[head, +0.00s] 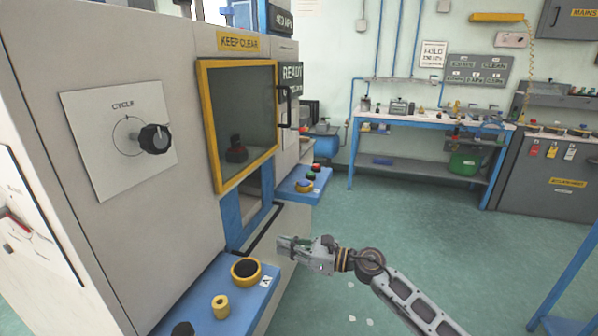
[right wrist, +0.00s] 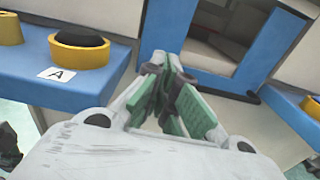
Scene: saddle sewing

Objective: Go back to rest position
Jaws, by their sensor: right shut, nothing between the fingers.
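My right gripper (head: 284,243) reaches in from the lower right of the head view. It is in front of the machine's lower opening, to the right of the yellow ring button marked A. In the right wrist view its green-padded fingers (right wrist: 172,75) are together with nothing between them. They point at the blue-framed opening (right wrist: 190,72). My left gripper does not show in either view.
The machine (head: 180,50) fills the left, with a yellow-framed window (head: 240,120) and a cycle knob (head: 154,139). A blue ledge (head: 195,290) carries the ring button (head: 246,270). A workbench (head: 425,123) stands at the back. Green floor (head: 400,235) is open at right.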

